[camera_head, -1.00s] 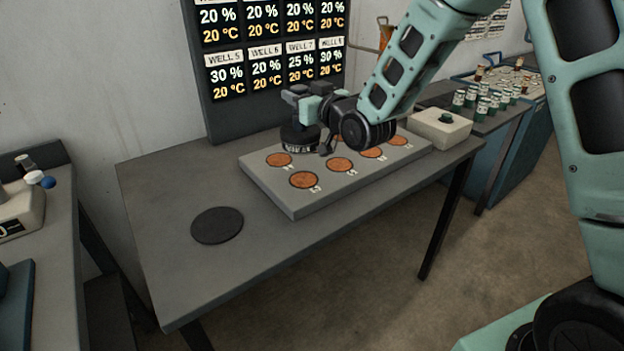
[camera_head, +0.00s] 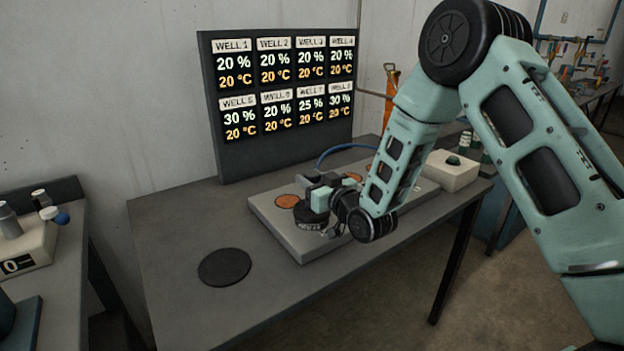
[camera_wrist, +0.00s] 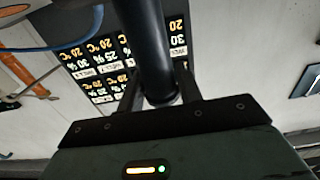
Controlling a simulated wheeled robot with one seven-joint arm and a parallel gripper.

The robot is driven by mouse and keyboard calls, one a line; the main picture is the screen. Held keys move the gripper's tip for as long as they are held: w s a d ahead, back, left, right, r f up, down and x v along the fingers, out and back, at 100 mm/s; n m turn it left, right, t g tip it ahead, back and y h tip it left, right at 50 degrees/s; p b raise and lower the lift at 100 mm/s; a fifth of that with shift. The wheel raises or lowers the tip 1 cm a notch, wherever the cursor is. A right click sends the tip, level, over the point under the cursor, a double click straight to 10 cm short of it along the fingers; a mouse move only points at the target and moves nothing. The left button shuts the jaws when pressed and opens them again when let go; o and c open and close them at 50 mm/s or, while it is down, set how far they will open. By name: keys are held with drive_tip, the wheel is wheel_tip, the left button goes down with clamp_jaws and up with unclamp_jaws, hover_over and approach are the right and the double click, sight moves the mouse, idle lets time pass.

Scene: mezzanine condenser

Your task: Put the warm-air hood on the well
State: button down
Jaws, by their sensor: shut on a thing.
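The warm-air hood (camera_head: 311,222) is a dark round cap with pale lettering on its rim. It is at the front left of the grey well block (camera_head: 287,237), over or on a well there; whether it touches is unclear. My gripper (camera_head: 322,194) is shut on it. In the wrist view, a black cylinder (camera_wrist: 150,45) stands between my gripper's fingers (camera_wrist: 160,95). An orange-brown well (camera_head: 288,201) shows bare behind the hood, and another (camera_head: 352,176) farther right. My arm hides other wells. The display board (camera_head: 285,90) reads 20 °C for every well.
A flat black disc (camera_head: 225,267) lies on the table left of the block. A white box with a dark green knob (camera_head: 453,169) stands at the right. A blue hose (camera_head: 340,148) arcs behind the block.

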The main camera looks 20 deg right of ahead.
drive_tip(key=shift+f, duration=0.15)
drive_tip(key=c, duration=0.9)
unclamp_jaws()
drive_tip(key=shift+c, duration=0.2)
